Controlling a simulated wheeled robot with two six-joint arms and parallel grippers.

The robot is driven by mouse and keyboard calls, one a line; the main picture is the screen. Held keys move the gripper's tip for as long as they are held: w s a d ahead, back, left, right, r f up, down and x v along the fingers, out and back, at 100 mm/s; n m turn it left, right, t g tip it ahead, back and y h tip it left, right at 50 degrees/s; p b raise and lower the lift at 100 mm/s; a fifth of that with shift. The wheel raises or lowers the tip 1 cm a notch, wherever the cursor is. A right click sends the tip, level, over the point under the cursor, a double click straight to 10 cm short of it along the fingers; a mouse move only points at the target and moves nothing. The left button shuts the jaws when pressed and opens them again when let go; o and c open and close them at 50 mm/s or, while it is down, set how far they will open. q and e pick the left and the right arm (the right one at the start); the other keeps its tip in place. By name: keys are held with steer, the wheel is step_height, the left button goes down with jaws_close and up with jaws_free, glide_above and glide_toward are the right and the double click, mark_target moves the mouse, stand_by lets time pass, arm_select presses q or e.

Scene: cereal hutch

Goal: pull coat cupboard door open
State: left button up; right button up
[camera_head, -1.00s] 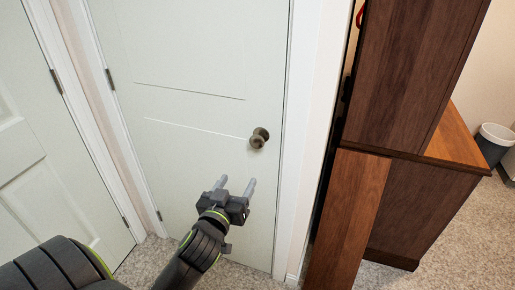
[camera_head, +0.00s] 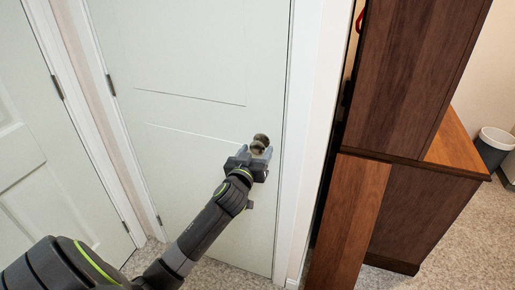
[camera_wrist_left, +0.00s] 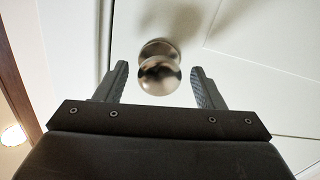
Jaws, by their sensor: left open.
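The white coat cupboard door (camera_head: 200,75) is shut in its frame, with hinges on its left edge. Its round metal knob (camera_head: 260,143) is near the right edge. In the left wrist view the knob (camera_wrist_left: 160,72) lies between and slightly beyond the fingertips. My left gripper (camera_head: 256,153) is open right at the knob, one finger to each side. In the left wrist view the gripper (camera_wrist_left: 160,80) shows gaps between both fingers and the knob. My right gripper is not in view.
A dark wooden hutch (camera_head: 410,70) stands right of the door frame, with a lower wooden panel (camera_head: 345,220) jutting forward. Another white door (camera_head: 45,170) is at the left. A grey bin (camera_head: 493,150) stands at the far right. Carpet shows below.

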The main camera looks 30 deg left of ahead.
arm_select(q)
steer(key=shift+x, duration=1)
jaws_close()
